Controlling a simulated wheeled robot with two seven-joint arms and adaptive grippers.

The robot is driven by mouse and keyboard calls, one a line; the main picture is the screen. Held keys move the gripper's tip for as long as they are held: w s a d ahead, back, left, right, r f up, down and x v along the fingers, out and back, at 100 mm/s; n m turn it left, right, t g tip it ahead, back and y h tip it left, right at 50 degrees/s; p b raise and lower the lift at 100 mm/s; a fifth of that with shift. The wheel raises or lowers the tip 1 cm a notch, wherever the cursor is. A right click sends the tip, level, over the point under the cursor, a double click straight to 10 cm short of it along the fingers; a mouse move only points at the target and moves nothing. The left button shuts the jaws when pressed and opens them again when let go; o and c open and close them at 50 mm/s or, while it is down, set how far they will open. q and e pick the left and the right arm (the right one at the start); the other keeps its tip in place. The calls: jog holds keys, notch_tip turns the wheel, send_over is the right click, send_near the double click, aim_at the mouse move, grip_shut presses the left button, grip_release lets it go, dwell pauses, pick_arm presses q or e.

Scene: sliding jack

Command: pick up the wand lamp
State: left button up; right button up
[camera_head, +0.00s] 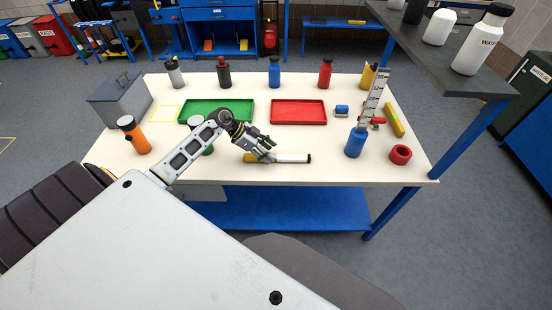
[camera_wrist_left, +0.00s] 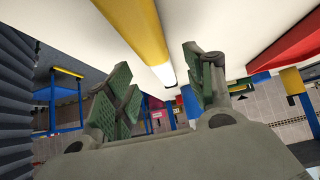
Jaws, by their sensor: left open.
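The wand lamp (camera_head: 293,158) lies flat near the front edge of the cream table, with a yellow handle at left, a white tube and a black tip at right. My left gripper (camera_head: 265,152) is open, just above and beside the yellow handle and partly covering it. In the left wrist view the lamp (camera_wrist_left: 143,30) runs between the spread green-padded fingers (camera_wrist_left: 160,82) but beyond them; I cannot tell if anything touches. My right gripper is not in view.
A green tray (camera_head: 217,109) and a red tray (camera_head: 298,112) lie behind. An orange bottle (camera_head: 134,136) stands at left. A blue bottle (camera_head: 355,143) and a red ring (camera_head: 400,154) are right of the lamp. A dark raised shelf (camera_head: 440,65) overhangs the right side.

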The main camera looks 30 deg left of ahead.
pick_arm(q)
jog(key=shift+x, duration=1.5)
grip_shut()
notch_tip(320, 180, up, 10)
dwell(0.3)
